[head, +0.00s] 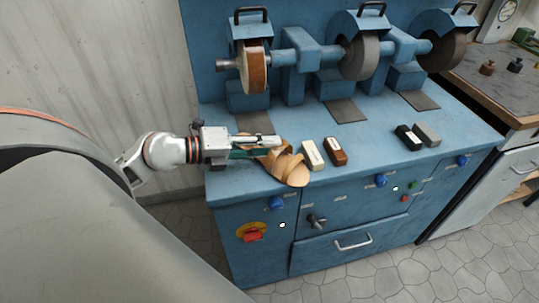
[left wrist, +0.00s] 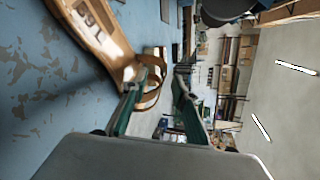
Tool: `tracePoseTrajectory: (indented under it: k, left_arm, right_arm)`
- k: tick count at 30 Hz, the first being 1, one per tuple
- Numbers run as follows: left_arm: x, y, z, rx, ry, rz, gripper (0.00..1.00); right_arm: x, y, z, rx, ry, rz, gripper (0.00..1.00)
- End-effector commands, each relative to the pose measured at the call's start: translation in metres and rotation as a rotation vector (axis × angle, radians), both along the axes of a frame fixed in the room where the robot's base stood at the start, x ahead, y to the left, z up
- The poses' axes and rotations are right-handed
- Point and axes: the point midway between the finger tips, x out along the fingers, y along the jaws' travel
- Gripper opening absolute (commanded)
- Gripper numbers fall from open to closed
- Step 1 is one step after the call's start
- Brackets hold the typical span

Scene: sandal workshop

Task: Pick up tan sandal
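The tan sandal (head: 289,171) lies at the front left edge of the blue bench top in the head view, its crossed straps upward. In the left wrist view the sandal (left wrist: 103,38) shows its sole with dark markings, and its strap loops lie by the fingertips. My left gripper (head: 272,149) reaches in from the left, level with the straps. In the left wrist view the left gripper (left wrist: 160,82) has its green fingers apart, with a strap between or beside the tips; I cannot tell exactly which. My right gripper is not in view.
A cream block (head: 312,155) and a red-brown block (head: 335,151) stand just right of the sandal. A black block (head: 408,137) and a grey block (head: 427,134) are farther right. Grinding wheels (head: 361,57) line the back of the blue bench (head: 375,122).

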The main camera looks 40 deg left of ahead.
Motion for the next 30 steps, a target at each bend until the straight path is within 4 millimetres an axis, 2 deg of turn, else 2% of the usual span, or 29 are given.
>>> tracePoseTrajectory:
  k: [3,9,17,18,21,30]
  left_arm:
    - [0.013,-0.012,0.000,-0.001,-0.004,-0.001,0.28]
    - [0.026,-0.019,-0.007,-0.001,-0.001,0.001,0.28]
    - [0.028,-0.021,-0.008,-0.001,0.001,0.000,0.28]
    - [0.028,-0.021,-0.008,-0.001,0.001,0.000,0.25]
    - [0.028,-0.021,-0.008,-0.001,0.001,0.000,0.00]
    - [0.028,-0.021,-0.007,0.000,-0.003,0.001,0.00]
  right_arm:
    - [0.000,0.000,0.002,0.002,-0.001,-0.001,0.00]
    - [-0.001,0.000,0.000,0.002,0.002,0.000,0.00]
    - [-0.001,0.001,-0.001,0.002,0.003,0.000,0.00]
    - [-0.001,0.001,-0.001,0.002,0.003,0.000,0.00]
    - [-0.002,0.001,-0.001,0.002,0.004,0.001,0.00]
    - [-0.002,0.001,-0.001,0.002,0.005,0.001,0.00]
